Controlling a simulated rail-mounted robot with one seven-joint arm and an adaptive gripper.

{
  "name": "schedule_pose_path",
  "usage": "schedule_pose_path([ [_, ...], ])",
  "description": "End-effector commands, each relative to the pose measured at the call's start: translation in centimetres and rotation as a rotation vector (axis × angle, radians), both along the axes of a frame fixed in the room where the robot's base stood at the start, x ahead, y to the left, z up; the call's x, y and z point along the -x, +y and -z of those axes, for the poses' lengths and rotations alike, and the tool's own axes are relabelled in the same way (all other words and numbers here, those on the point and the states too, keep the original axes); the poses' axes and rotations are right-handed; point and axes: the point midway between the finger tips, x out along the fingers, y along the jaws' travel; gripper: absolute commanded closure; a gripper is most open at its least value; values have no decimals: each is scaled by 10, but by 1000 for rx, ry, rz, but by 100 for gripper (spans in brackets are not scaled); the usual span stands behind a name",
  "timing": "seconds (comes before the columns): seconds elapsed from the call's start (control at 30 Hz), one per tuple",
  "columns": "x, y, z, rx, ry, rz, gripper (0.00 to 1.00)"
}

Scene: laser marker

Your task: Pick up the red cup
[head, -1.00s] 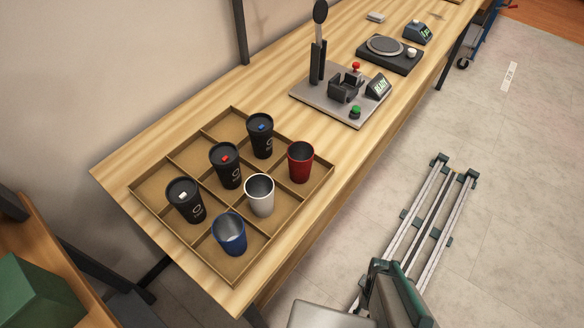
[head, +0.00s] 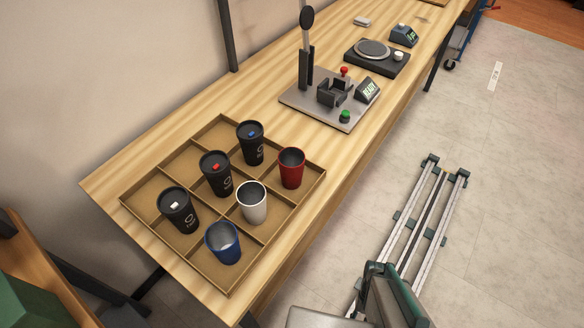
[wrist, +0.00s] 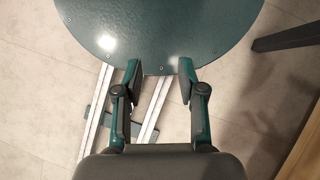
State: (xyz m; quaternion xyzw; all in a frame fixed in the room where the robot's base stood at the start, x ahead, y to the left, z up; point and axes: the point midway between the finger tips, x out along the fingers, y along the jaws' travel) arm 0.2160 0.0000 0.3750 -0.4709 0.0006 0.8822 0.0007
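The red cup (head: 291,168) stands upright and open-topped in the right corner compartment of a divided wooden tray (head: 228,290) on the workbench. A white cup (head: 252,203) stands beside it and a blue cup (head: 223,243) beyond that, toward the front. My gripper (wrist: 158,75) shows in the wrist view with its two fingers apart and nothing between them. A round green plate and floor rails lie below it.
A marking fixture (head: 331,100) with an upright post stands behind the tray, and a turntable-like device (head: 376,57) is further back.

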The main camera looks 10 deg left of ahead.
Motion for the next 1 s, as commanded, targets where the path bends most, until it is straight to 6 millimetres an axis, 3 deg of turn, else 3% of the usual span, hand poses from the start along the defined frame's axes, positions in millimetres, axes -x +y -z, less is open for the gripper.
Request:
schedule_pose_path([
  [0.23,0,0,0,0,0,0,58],
  [0.5,0,0,0,0,0,0,13],
  [0.57,0,0,0,0,0,0,6],
  [0.87,0,0,-1,0,1,0,6],
  [1.0,0,0,-15,0,1,0,6],
])
